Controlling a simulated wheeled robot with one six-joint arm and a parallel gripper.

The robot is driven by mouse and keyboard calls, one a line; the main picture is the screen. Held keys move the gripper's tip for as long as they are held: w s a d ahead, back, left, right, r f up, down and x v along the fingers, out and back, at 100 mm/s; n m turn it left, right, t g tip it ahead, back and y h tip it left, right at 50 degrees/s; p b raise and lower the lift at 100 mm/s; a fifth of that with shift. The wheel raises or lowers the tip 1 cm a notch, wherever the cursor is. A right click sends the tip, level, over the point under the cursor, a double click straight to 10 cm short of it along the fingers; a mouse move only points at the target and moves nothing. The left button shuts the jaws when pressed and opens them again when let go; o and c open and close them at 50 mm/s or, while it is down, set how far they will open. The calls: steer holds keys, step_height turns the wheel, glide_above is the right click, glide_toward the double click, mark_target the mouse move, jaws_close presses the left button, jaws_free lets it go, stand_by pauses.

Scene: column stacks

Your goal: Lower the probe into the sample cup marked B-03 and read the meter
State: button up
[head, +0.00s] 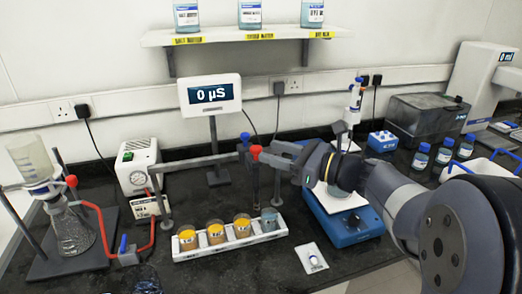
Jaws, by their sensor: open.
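The meter (211,93) on its stand reads "0 µS". A white rack (222,249) on the bench holds several sample cups in a row. Its left (188,239), second (216,232) and third (242,226) cups show yellow-orange; the right cup (268,219) looks grey. Their markings are too small to read, so I cannot tell which is B-03. A thin dark rod, perhaps the probe (255,187), hangs from a grey holder arm (200,161) above the rack. My gripper (270,155) is open beside the holder's red knob (256,152); I cannot tell whether they touch.
A blue stirrer (350,238) stands right of the rack, partly behind my arm. A flask stand with red tubing (75,228) and a white gauge box (138,172) are at left. Small blue-capped bottles (444,156) stand at right. A shelf (240,36) hangs above.

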mark_target(256, 156)
steer(key=shift+v, duration=2.75)
steer(key=p+x, duration=0.1)
steer(key=x, duration=1)
steer(key=shift+f+b, duration=0.55)
steer(key=shift+f, duration=0.15)
steer(key=shift+f+b, duration=0.4)
steer(key=shift+f, duration=0.15)
steer(key=shift+r, duration=0.1)
